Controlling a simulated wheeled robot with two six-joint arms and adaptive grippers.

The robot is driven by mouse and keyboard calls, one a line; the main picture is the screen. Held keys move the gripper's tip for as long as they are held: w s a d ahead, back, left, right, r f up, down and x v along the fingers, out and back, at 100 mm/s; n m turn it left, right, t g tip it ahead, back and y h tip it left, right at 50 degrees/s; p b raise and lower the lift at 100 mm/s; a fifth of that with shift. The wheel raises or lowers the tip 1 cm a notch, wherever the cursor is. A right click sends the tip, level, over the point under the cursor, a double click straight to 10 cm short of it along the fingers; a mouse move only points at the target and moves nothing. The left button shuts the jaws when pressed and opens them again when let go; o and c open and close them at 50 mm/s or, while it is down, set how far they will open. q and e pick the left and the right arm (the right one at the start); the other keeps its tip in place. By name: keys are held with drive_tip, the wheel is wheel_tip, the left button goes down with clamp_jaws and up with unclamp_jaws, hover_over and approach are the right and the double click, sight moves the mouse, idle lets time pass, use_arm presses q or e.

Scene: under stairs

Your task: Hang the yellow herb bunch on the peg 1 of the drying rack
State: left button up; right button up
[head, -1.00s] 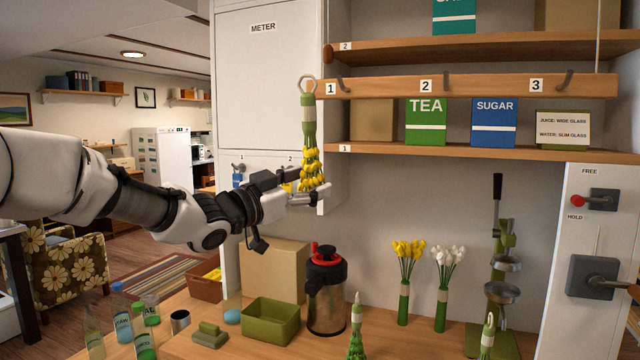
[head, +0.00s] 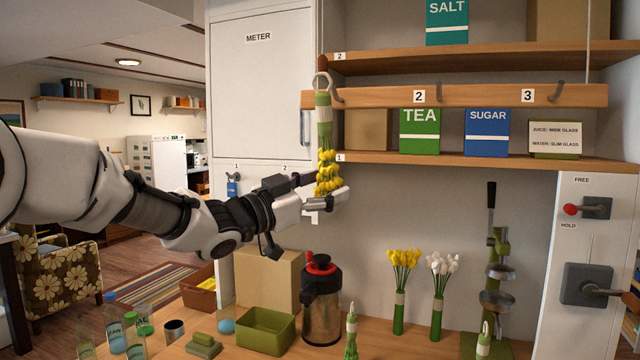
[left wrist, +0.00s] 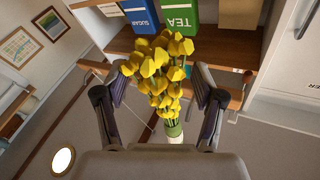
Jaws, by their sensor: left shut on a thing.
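The yellow herb bunch (head: 326,165) hangs flowers down, with its green wrapped stem and a pale ring (head: 322,83) at the top. My left gripper (head: 328,192) is shut on it low down, by the flowers. In the left wrist view the bunch (left wrist: 160,75) lies between the fingers of my left gripper (left wrist: 165,88). The drying rack (head: 475,97) is a wooden rail with dark hooked pegs. Peg 1 (head: 338,95) is at its left end, just right of the ring; the bunch covers its label. I cannot tell whether the ring is around the peg. My right gripper is not in view.
Shelves with a TEA box (head: 419,131), a SUGAR box (head: 487,132) and a SALT box (head: 447,22) stand behind the rail. A white METER cabinet (head: 258,90) is to the left. Below, the counter holds a dark jug (head: 322,305), a green bin (head: 266,332) and flower bunches.

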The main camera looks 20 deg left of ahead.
use_arm(q)
drive_tip(key=shift+w+d+f+p, duration=0.1)
drive_tip(key=shift+w+p, duration=1.25)
drive_tip(key=shift+w, duration=1.2)
drive_tip(key=shift+w+p, duration=0.45)
drive_tip(key=shift+w, duration=0.1)
drive_tip(key=shift+c, duration=0.4)
drive_tip(key=shift+w+f, duration=0.8)
drive_tip(key=shift+f, duration=0.15)
drive_tip(key=o, duration=1.8)
drive_tip(key=shift+w+f, duration=0.15)
drive_tip(key=shift+o, duration=0.2)
